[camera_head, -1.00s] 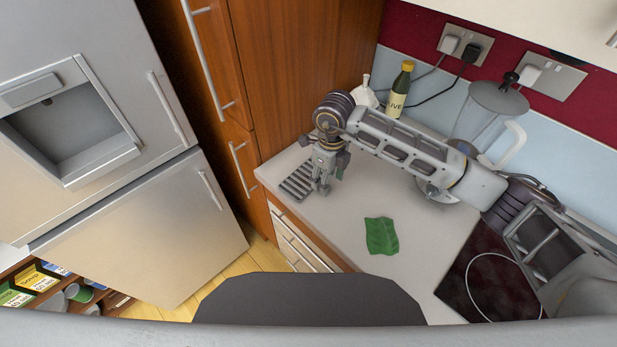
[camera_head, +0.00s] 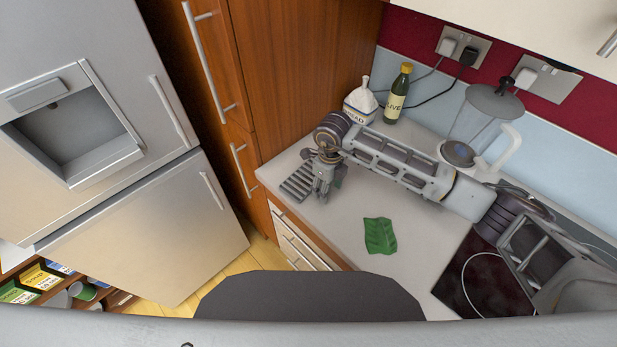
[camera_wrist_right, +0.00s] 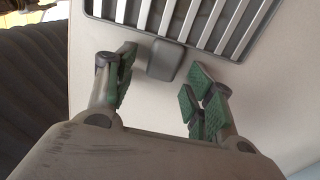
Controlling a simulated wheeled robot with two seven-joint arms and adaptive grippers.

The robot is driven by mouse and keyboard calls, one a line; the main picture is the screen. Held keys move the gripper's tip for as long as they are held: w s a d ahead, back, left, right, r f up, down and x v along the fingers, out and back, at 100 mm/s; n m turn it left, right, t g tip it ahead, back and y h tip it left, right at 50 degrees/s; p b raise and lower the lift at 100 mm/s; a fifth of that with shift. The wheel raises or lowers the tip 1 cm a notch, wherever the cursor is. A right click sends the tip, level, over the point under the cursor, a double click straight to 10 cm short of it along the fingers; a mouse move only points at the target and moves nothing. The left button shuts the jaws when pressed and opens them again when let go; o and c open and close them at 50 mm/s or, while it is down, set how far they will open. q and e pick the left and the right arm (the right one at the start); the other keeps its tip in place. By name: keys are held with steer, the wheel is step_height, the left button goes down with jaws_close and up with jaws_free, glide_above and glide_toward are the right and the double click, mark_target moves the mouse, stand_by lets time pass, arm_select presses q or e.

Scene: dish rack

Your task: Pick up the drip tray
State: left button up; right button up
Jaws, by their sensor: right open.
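The drip tray (camera_head: 297,183) is a small grey slatted rack lying on the worktop near its left edge. In the right wrist view the drip tray (camera_wrist_right: 217,22) is at the top, with a grey tab or spout (camera_wrist_right: 165,60) projecting from its near edge. My right gripper (camera_head: 322,198) is just right of the tray in the head view. In the right wrist view my right gripper (camera_wrist_right: 160,82) is open, with its green-padded fingers on either side of the tab and nothing held. Contact cannot be made out. My left gripper is not in view.
A green cloth or leaf-like item (camera_head: 380,236) lies on the worktop (camera_head: 345,225). A dark hob (camera_head: 475,285) is at the right; a tall wooden cabinet (camera_head: 290,70) borders the left.

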steer(key=shift+f, duration=0.2)
stand_by(0.3)
jaws_close()
steer(key=shift+r, duration=0.1)
step_height(320, 180, up, 10)
steer(key=b, duration=0.2)
stand_by(0.7)
stand_by(0.5)
